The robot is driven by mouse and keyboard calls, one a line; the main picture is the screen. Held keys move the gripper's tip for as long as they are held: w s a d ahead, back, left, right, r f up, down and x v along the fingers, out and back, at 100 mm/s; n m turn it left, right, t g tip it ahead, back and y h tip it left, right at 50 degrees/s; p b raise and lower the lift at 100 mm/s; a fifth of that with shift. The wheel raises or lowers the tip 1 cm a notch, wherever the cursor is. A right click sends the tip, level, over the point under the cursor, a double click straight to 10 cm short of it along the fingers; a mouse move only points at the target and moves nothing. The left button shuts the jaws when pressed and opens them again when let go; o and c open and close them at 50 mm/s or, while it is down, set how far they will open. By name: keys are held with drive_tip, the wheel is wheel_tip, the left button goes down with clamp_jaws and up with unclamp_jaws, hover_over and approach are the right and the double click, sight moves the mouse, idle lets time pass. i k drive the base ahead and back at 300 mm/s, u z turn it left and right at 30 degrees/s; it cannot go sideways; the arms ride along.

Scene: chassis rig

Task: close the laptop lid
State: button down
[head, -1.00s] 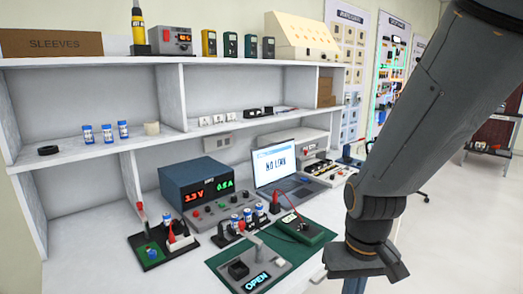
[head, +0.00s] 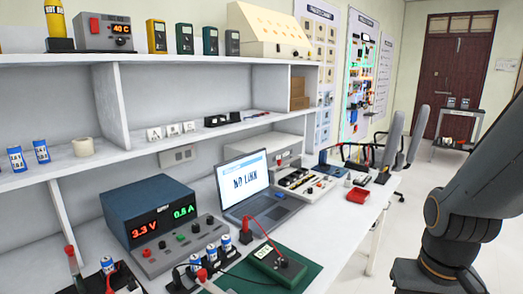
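The laptop (head: 246,184) stands open on the white bench, its lid upright and leaning slightly back. My arm is at the right edge of the head view, over the floor and apart from the laptop. My gripper's fingertips are not visible; the arm runs out of the bottom of the picture.
A power supply (head: 149,212) stands left of the laptop. A green meter (head: 277,264) with a red lead sits in front of it on a green mat (head: 240,272). A switch box (head: 304,184) is close on the right. A shelf (head: 200,134) overhangs behind.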

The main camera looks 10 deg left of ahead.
sight(239, 179)
drive_tip(key=z, duration=0.15)
drive_tip(key=i, duration=0.65)
drive_tip(key=u, duration=0.7)
drive_tip(key=i, duration=0.7)
drive_tip(key=u, duration=0.75)
